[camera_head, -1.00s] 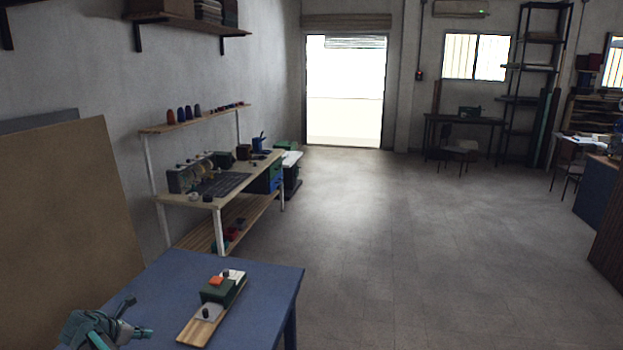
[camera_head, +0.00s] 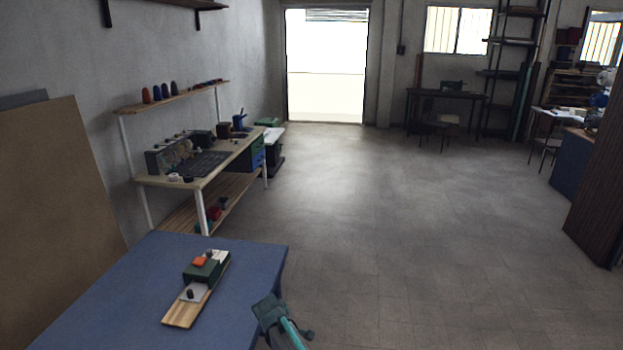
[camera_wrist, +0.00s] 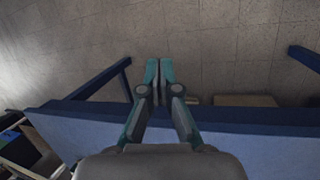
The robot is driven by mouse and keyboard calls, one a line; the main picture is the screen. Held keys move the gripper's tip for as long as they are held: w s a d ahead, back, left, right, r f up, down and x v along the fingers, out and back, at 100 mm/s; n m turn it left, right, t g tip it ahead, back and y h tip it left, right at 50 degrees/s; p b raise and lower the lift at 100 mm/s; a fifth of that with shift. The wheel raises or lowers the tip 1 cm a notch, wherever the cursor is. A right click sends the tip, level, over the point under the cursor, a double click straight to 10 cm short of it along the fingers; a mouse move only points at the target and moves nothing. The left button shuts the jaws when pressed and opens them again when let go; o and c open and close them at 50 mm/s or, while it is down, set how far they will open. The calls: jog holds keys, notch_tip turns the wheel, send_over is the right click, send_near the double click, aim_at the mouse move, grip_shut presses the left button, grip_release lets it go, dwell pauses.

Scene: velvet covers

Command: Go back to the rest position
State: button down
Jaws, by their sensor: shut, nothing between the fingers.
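My gripper (camera_wrist: 159,72) is shut and empty in the wrist view, its two teal fingertips together. Beyond it are the blue table's edge and the floor. In the head view part of my gripper (camera_head: 270,308) shows at the bottom, just right of the blue table (camera_head: 120,290). A wooden board (camera_head: 182,313) lies on the table, left of my gripper and apart from it. A green block (camera_head: 203,270) with an orange piece (camera_head: 199,262) on top sits on the board. A light plate with a dark knob (camera_head: 190,293) is at its near end.
A workbench (camera_head: 215,178) with a shelf of small items stands behind the table along the left wall. A large brown panel (camera_head: 50,190) leans at the left. A dark brown panel (camera_head: 600,200) stands at the right. The floor (camera_head: 400,230) between is clear.

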jog(key=s+d+f+m+g+y, duration=0.1)
jog(key=s+d+m+y, duration=0.1)
jog(key=s+d+m, duration=0.65)
jog(key=s+d+f+m+g+y, duration=0.1)
jog(key=s+d+f+m, duration=0.1)
jog(key=s+d+m, duration=0.9)
jog(key=s+d+f+n+g+b, duration=0.1)
jog(key=s+f+b, duration=0.4)
jog(key=s+f, duration=0.8)
jog(key=s+d+f+n+g+b, duration=0.2)
jog(key=s+f+n+g+b, duration=0.2)
jog(key=s+f, duration=1)
jog(key=shift+s+d+f+g+b, duration=0.2)
jog(key=shift+f+g+b, duration=0.4)
jog(key=shift+g, duration=0.4)
